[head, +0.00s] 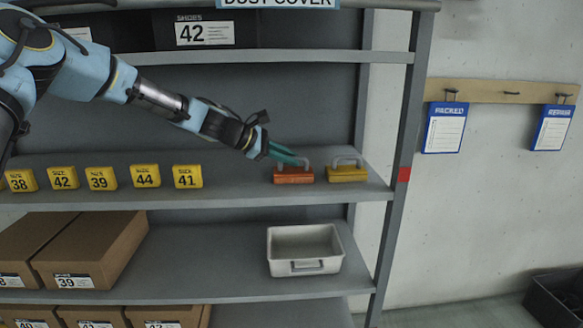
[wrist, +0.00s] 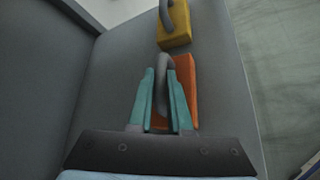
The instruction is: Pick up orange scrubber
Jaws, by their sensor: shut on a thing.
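The orange scrubber (head: 293,176) sits on the middle shelf toward its right end, an orange block with a grey handle on top. My gripper (head: 292,161) reaches in from the left, and its teal fingers are shut on the handle. In the wrist view, the fingers (wrist: 161,95) stand on both sides of the grey handle, with the orange scrubber's block (wrist: 187,78) partly hidden behind them. The scrubber looks level and appears to rest on the shelf; I cannot tell whether there is a gap under it.
A yellow scrubber (head: 347,174) with a grey handle stands just right of the orange one; it also shows in the wrist view (wrist: 175,33). Yellow size blocks (head: 145,176) line the shelf to the left. A white bin (head: 304,267) is on the shelf below.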

